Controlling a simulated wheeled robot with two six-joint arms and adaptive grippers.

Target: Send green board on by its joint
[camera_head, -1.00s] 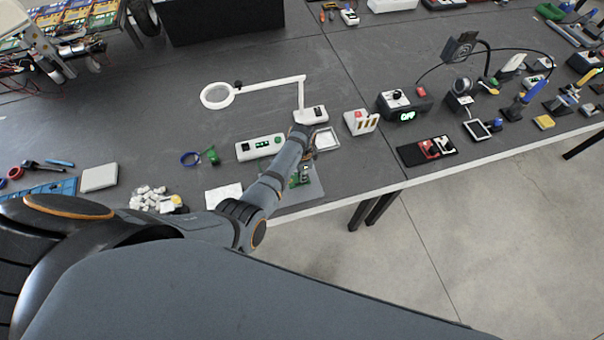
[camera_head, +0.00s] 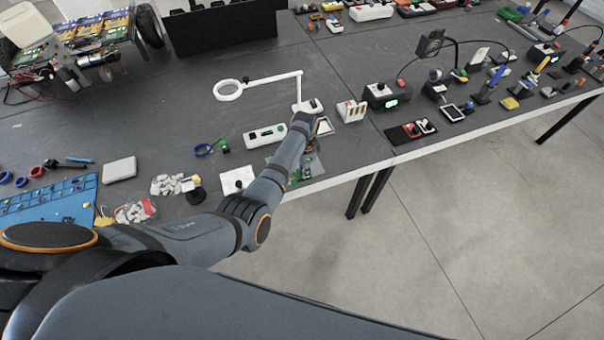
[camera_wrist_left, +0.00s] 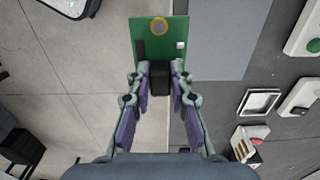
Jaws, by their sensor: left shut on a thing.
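My left gripper (camera_wrist_left: 162,82) is shut on a black block on the green board (camera_wrist_left: 160,35). The board extends beyond the fingertips in the left wrist view and carries a round gold disc, a white part and a dark strip. It overlaps the table's front edge in that view, with floor behind much of it. In the head view my left arm hides most of the gripper, and a bit of green (camera_head: 295,177) shows beside the wrist. I cannot tell the board's height above the table. My right gripper is in neither view.
A grey mat (camera_wrist_left: 229,40) lies at the table edge. A white-framed tray (camera_wrist_left: 260,102) and a slotted white box (camera_wrist_left: 246,143) stand close by. A white magnifier lamp (camera_head: 270,81) and a white box with a display (camera_head: 265,136) stand behind the arm.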

